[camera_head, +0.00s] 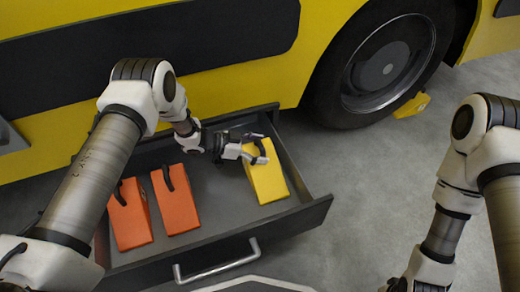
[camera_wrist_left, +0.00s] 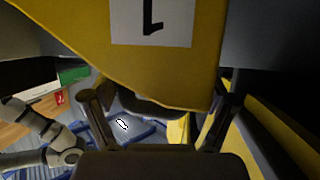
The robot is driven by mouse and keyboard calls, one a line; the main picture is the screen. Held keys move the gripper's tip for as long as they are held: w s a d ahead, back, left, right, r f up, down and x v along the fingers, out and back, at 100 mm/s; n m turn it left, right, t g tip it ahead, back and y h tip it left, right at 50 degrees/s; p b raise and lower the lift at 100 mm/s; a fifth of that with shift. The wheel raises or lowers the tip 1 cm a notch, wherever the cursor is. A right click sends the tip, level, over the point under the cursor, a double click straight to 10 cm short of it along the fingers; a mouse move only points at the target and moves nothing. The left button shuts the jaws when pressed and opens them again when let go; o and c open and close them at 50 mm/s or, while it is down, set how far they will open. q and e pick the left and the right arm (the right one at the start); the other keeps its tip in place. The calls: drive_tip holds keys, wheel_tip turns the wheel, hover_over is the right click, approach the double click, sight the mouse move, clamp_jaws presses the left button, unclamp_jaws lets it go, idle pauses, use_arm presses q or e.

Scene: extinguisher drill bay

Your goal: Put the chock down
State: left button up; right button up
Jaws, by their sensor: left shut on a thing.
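A yellow chock (camera_head: 266,180) with a dark handle is at the right end of the open grey drawer (camera_head: 318,213). My left gripper (camera_head: 258,149) reaches in from the left and is shut on this chock by its handle. In the left wrist view the yellow chock (camera_wrist_left: 85,28) fills the top, with a white label bearing a black mark. I cannot tell whether its underside touches the drawer floor. Two orange chocks (camera_head: 130,214) (camera_head: 176,199) with dark handles lie side by side in the drawer's left part. My right gripper is cut off at the bottom edge.
A yellow vehicle (camera_head: 229,85) stands behind the drawer, with a large black wheel (camera_head: 388,65) at the right. Another yellow chock (camera_head: 412,105) sits on the floor by that wheel. The drawer's front has a metal handle (camera_head: 217,266). Drawer floor shows between the orange and yellow chocks.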

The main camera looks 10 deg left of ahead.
use_arm(q)
drive_tip(key=o, duration=1.6)
drive_tip(key=shift+a+r, duration=0.15)
drive_tip(key=shift+r, duration=0.05)
drive_tip(key=p+v, duration=0.4)
drive_tip(key=v, duration=0.3)
